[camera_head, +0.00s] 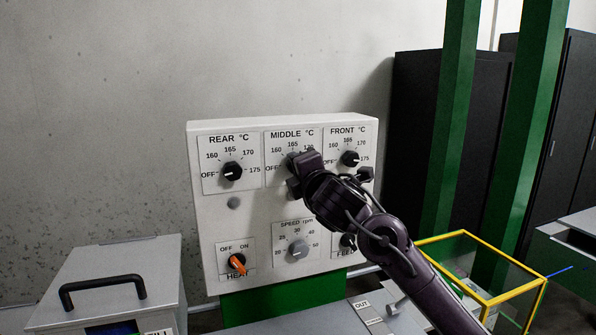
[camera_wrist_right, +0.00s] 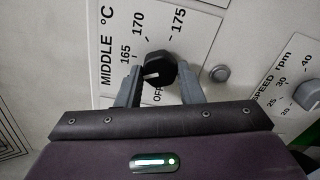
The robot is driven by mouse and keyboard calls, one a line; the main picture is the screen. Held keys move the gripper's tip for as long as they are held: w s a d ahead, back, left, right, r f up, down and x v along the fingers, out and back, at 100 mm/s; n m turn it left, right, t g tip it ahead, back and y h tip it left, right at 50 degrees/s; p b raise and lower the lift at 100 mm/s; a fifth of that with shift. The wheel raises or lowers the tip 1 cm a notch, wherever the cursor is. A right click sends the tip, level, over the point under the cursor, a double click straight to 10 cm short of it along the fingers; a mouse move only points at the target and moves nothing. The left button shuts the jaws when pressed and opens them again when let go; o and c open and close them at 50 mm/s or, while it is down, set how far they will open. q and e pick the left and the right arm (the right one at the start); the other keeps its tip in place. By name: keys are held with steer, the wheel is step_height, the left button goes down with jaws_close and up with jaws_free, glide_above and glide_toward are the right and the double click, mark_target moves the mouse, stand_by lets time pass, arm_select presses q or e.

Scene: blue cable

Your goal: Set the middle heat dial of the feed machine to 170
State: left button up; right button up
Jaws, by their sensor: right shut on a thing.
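The feed machine's white panel (camera_head: 215,205) faces me with its REAR, MIDDLE and FRONT heat dials in a row at the top. The middle heat dial (camera_wrist_right: 160,68) is a black knob with a white mark; in the head view my right gripper mostly covers it. My right gripper (camera_wrist_right: 160,78) is shut on this dial, one finger on either side. In the right wrist view the mark points left and slightly down, to the scale between OFF and 165. The 160 label is hidden by a finger, so I cannot read the exact setting. My left gripper is not in view.
The rear dial (camera_head: 232,172) and front dial (camera_head: 349,158) flank the middle one. Below are an orange heat switch (camera_head: 237,263) and a grey speed knob (camera_head: 298,249). A yellow-framed box (camera_head: 541,290) stands at right, a handled grey box (camera_head: 150,262) at left.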

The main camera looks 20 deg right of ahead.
steer(key=shift+f+m+p, duration=0.1)
steer(key=shift+m+p, duration=0.9)
steer(key=shift+m, duration=6.7)
steer(key=shift+f, duration=0.1)
steer(key=o, duration=1)
steer(key=shift+r, duration=0.25)
steer(key=shift+c, duration=0.2)
steer(key=shift+s, duration=0.1)
